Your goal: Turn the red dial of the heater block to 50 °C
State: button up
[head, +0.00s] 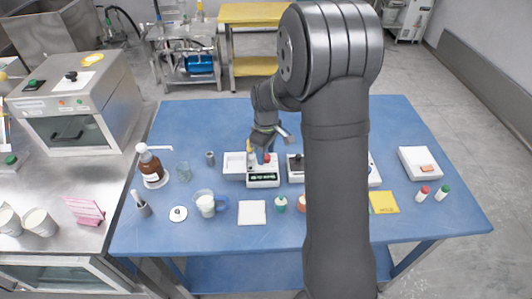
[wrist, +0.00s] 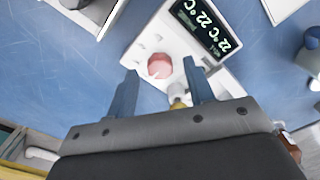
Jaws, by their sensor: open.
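The heater block (head: 263,179) is a white box on the blue table, just left of my arm in the head view. In the wrist view the heater block (wrist: 151,45) shows its dark display, which reads 22 °C in two places. Its red dial (wrist: 159,66) is round with a pale pointer mark, and it also shows small in the head view (head: 267,158). My gripper (wrist: 160,78) is open and empty, with its two blue-grey fingers on either side of the dial in the picture. I cannot tell how far above the dial the fingertips are.
A yellow-topped piece (wrist: 178,101) stands beside the dial, partly behind my gripper. A white tray (head: 235,168) is left of the block, and a black-and-white device (head: 295,167) is right of it.

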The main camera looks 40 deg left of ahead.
jog(key=shift+f, duration=0.35)
jog(key=c, duration=1)
